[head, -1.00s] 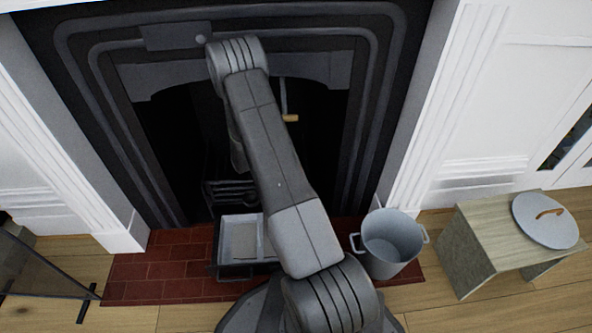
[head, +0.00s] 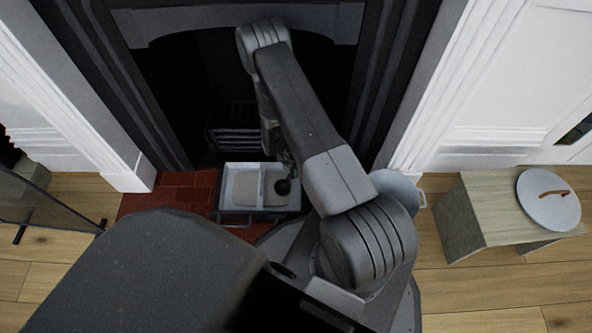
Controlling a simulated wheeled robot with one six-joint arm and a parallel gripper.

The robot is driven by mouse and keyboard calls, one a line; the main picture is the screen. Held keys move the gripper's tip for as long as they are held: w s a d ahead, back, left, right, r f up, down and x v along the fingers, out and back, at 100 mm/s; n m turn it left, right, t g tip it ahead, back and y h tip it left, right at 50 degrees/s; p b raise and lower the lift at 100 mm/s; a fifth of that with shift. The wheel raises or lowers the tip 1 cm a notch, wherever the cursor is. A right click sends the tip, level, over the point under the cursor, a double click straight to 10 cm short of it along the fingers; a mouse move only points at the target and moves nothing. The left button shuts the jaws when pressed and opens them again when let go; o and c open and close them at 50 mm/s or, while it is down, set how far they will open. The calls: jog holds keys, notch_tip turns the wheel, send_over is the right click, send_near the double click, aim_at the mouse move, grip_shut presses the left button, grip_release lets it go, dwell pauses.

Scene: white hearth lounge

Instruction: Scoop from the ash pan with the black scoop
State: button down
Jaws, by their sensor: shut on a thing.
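The ash pan (head: 229,205) is a pale rectangular tray in a dark frame on the red brick hearth, in front of the grate. Pale grey ash (head: 247,188) lies in it. The dark round bowl of the black scoop (head: 283,187) shows over the right part of the pan; I cannot tell whether it touches the ash. My gripper (head: 283,158) is just above the bowl, mostly hidden behind my arm, and is shut on the scoop. The scoop's handle is largely hidden.
A grey metal bucket (head: 402,184) stands right of the pan, mostly hidden by my arm. A wooden stool (head: 463,225) at the right bears a round grey lid (head: 549,207) with a wooden handle. A dark screen (head: 50,200) stands at the left. Fireplace walls flank the opening.

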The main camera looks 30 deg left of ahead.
aim_at(293, 178)
jog(key=shift+a+f+b, duration=0.1)
jog(key=shift+f+b, duration=1)
jog(key=shift+f, duration=1.65)
notch_tip(293, 178, down, 4)
jog(key=b, duration=0.4)
jog(key=shift+f, duration=0.1)
jog(key=shift+r+p, duration=1.6)
jog(key=shift+r, duration=1.95)
jog(key=shift+s+d+r, duration=0.3)
jog(key=shift+s+r, duration=0.2)
jog(key=shift+s+d+r, duration=0.25)
jog(key=shift+s+r, duration=0.25)
jog(key=shift+r+p, duration=0.1)
jog(key=shift+p, duration=0.2)
